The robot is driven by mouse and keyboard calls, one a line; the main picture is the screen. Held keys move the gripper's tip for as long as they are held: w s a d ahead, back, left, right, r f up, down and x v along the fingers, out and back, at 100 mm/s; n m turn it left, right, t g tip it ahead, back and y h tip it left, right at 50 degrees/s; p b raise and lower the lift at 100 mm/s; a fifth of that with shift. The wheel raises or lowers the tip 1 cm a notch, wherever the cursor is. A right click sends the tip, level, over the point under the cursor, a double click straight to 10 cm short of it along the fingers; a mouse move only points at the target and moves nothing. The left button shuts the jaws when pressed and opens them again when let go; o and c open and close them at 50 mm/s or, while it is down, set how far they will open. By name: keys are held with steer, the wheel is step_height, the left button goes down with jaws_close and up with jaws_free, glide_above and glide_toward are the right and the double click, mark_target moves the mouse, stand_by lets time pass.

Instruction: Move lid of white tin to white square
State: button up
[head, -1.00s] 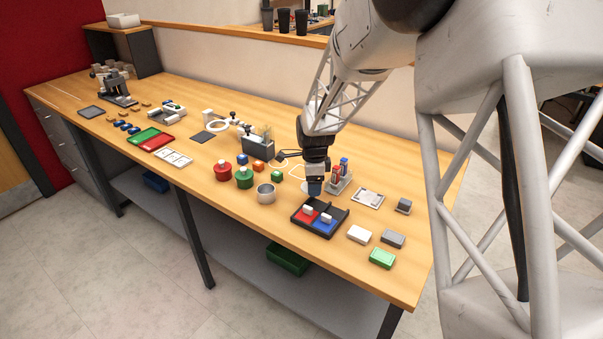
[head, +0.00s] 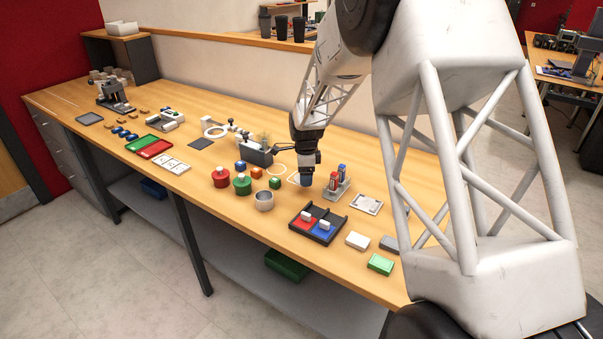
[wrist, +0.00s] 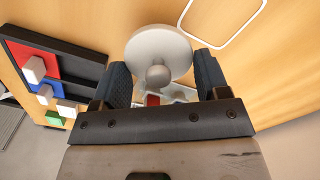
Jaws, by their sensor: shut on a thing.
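The lid (wrist: 158,45) is a white disc with a round knob. In the wrist view it sits between the two fingers of my gripper (wrist: 160,80), which is shut on it. In the head view my gripper (head: 306,182) is low over the table behind the black tray, and the lid is not clearly visible there. The white square (wrist: 222,15) is a rounded outline on the table, just beyond the lid at the upper right of the wrist view. The open pale tin (head: 264,201) stands in front and to the left of my gripper.
A rack (head: 336,187) with red and blue items stands close on the right of my gripper. Red (head: 221,178) and green (head: 242,185) lidded tins and a grey box (head: 257,156) are to the left.

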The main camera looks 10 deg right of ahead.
steer(key=shift+w+f, duration=0.15)
steer(key=shift+w, duration=1.6)
steer(key=shift+w+f, duration=0.15)
steer(key=shift+w, duration=1.6)
steer(key=shift+f, duration=1.75)
steer(key=shift+f, duration=0.15)
steer(key=o, duration=0.9)
step_height(320, 180, up, 12)
